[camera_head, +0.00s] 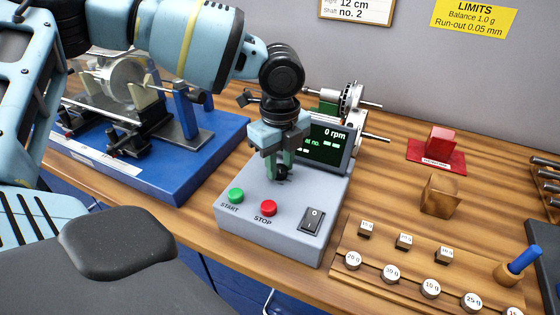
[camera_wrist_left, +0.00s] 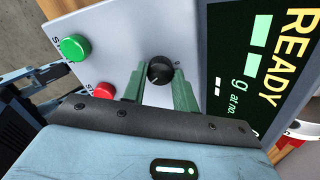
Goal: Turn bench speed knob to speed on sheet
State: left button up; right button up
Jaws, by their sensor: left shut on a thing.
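The black speed knob (camera_head: 282,175) is on the sloped top of the grey control box (camera_head: 255,200), below the display (camera_head: 327,145), which reads 0 rpm. My left gripper (camera_head: 281,166) points down at it, with its green fingers shut on the knob. In the left wrist view the knob (camera_wrist_left: 160,71) sits between the fingertips (camera_wrist_left: 159,80), with a pale pointer mark on it. The display there (camera_wrist_left: 262,70) shows READY. A white sheet (camera_head: 355,10) on the wall is cut off at the top; 12 cm and no. 2 show. My right gripper is out of view.
A green START button (camera_head: 236,195), a red STOP button (camera_head: 268,208) and a black rocker switch (camera_head: 312,219) lie close in front of the knob. The blue-based balancing bench (camera_head: 180,170) stands left. A wooden weight rack (camera_head: 400,265) stands right.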

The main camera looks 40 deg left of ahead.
aim_at(279, 169)
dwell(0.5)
pick_arm(q)
jog(key=o, duration=1)
jog(key=shift+c, duration=0.2)
jog(key=shift+r, duration=3.9)
jog(key=shift+s+f, duration=0.1)
